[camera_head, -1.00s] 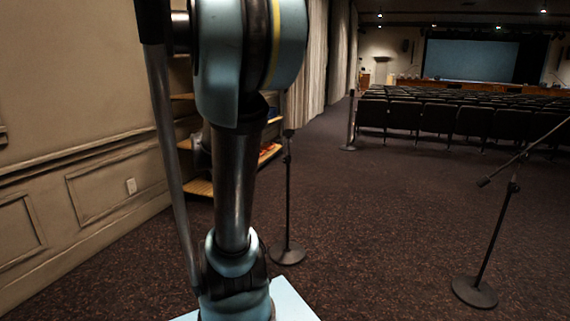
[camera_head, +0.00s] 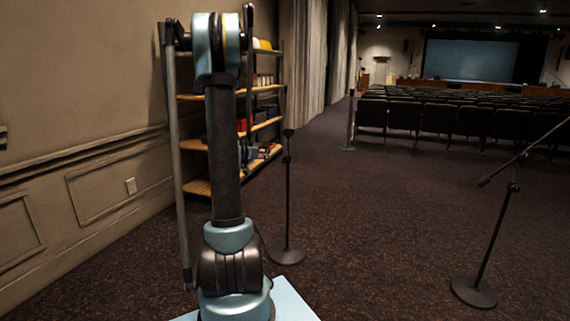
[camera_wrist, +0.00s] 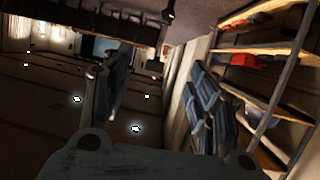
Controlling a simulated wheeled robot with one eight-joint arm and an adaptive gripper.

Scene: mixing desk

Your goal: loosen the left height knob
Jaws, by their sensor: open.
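Two dark microphone stands stand on the carpet in the head view. The left stand (camera_head: 288,205) is upright on a round base, just right of my arm. A small dark fitting (camera_head: 288,133) shows near the top of its pole. I cannot make out clearly which part is the height knob. The right stand (camera_head: 487,240) carries a slanted boom. In the wrist view my gripper (camera_wrist: 160,95) is open, with its two dark fingers apart and nothing visible between them.
A shelf unit (camera_head: 262,124) with boxes stands by the left wall, behind my arm; it also shows at the right of the wrist view (camera_wrist: 270,95). Rows of dark seats (camera_head: 450,115) fill the back. The carpet between the stands is clear.

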